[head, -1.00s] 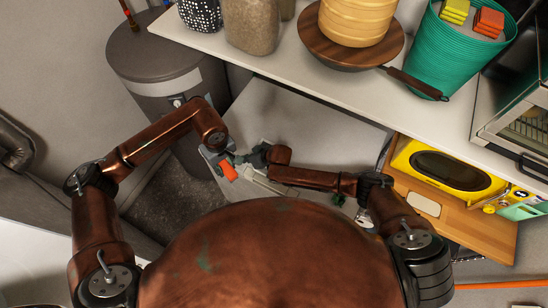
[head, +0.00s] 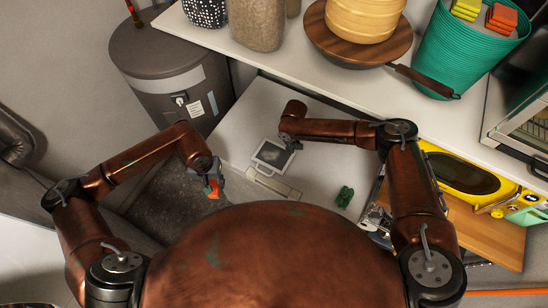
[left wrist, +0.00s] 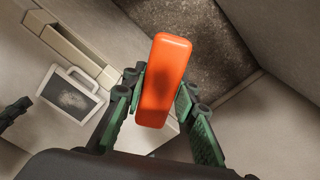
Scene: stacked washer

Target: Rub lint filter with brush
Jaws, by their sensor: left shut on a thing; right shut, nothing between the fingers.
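The lint filter (head: 273,156), a white frame with a handle and grey mesh, is on the white machine top beside a long pale strip. It also shows at the left of the left wrist view (left wrist: 70,93). My left gripper (head: 213,184) is shut on the orange brush (left wrist: 164,80), left of and apart from the filter. The brush's bristles cannot be made out. My right gripper (head: 289,141) is shut and empty just beyond the filter's upper right corner, mostly hidden under its wrist. Part of it shows at the left wrist view's left edge.
A shelf above holds jars, a wooden pan (head: 358,40) and a teal basket (head: 465,50). A small green object (head: 345,196) lies on the machine top. A grey bin (head: 172,75) stands at left. A yellow device (head: 465,175) is at right. A dark floor gap lies below the brush.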

